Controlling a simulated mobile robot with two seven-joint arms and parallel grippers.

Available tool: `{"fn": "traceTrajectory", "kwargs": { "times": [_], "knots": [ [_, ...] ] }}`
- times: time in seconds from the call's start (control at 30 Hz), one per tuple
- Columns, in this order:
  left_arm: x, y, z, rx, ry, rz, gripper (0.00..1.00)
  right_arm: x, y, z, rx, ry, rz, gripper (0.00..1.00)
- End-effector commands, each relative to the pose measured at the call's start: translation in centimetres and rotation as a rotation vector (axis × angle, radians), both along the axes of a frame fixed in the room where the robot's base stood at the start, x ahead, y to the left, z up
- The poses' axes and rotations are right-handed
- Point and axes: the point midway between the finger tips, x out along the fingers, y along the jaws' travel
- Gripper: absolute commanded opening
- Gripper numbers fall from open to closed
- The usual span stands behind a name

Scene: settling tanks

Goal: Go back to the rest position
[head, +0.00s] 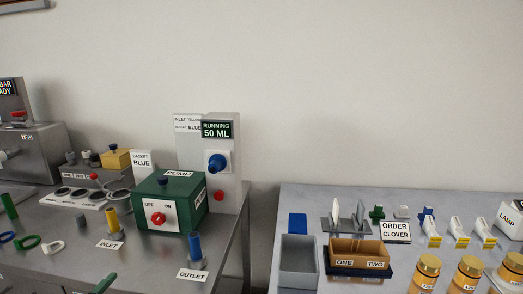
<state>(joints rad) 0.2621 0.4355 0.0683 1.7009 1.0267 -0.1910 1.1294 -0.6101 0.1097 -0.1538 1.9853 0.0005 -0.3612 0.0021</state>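Neither of my grippers shows in the head view, and no part of my arms can be made out. The task names no object. The green pump box (172,203) stands on the left bench, with a red knob (158,218) between OFF and ON labels. A panel behind it has a display (216,129) reading RUNNING 50 ML.
The left steel bench (232,228) carries a yellow inlet post (112,221), a blue outlet post (195,249) and loose rings. A gap separates it from the right table (300,200), which holds a grey bin (298,261), a brown two-part tray (358,251) and amber jars (466,275).

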Motion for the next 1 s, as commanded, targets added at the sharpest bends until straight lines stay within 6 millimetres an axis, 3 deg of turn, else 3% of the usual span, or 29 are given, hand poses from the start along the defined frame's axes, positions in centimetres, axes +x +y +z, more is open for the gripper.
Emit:
{"fn": "traceTrajectory", "kwargs": {
  "times": [0.27, 0.4, 0.53, 0.7, 0.8, 1.0],
  "knots": [
    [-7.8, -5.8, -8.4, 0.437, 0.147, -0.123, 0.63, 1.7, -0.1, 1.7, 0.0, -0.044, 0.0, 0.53],
    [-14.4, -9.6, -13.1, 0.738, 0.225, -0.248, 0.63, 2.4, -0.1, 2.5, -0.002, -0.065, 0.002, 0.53],
    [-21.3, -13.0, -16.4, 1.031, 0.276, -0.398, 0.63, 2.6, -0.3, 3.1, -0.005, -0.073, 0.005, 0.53],
    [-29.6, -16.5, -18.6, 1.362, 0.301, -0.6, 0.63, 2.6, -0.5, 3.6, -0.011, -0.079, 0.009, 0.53],
    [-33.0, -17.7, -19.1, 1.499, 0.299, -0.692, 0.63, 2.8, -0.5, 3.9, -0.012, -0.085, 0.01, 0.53],
    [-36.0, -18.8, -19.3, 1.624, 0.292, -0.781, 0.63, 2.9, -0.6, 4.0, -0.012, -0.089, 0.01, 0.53]
  ]
}}
